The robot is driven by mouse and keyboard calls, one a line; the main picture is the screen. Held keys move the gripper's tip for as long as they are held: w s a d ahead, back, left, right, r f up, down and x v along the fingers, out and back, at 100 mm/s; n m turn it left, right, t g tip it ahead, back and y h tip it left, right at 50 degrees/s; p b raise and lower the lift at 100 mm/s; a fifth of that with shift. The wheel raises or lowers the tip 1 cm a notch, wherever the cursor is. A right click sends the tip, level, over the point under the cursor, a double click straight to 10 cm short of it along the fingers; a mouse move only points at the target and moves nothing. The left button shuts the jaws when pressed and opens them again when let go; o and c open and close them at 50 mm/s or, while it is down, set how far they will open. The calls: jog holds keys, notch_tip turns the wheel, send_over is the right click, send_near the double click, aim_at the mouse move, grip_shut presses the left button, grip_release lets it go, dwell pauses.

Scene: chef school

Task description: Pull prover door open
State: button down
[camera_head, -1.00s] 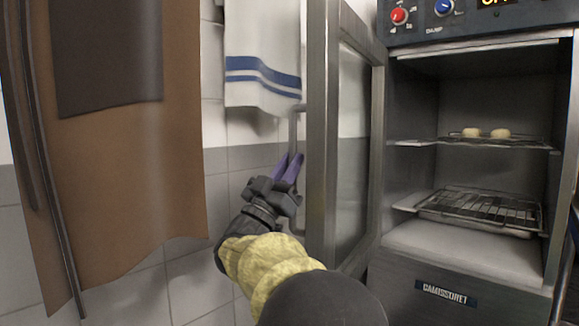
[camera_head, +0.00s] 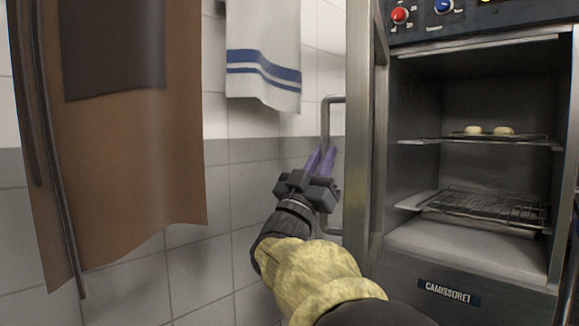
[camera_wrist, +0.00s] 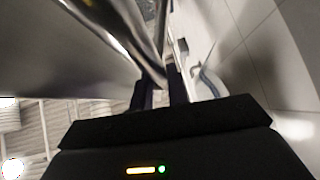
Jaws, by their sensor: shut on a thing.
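The prover door (camera_head: 363,140) stands wide open, swung out to the left of the prover, and is seen nearly edge-on in the head view. Its metal bar handle (camera_head: 326,125) is on the door's left face. My gripper (camera_head: 321,160) is at the handle, its purple fingers shut on the bar. In the wrist view, the fingers (camera_wrist: 168,88) meet at a shiny metal bar beside the door panel. The prover (camera_head: 430,262) shows its open chamber, with two pale dough pieces (camera_head: 489,130) on the upper rack and an empty lower rack (camera_head: 490,207).
A brown apron (camera_head: 140,190) hangs at the left near a dark pole. A white towel with blue stripes (camera_head: 263,55) hangs on the tiled wall (camera_head: 215,240) behind the handle. The door stands close to this wall. Control knobs (camera_head: 400,15) are above the chamber.

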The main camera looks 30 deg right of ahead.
jog(key=shift+s+d, duration=0.3)
jog(key=shift+s, duration=0.15)
jog(key=c, duration=1.4)
grip_release()
jog(key=shift+o, duration=0.2)
jog(key=shift+a+f, duration=0.1)
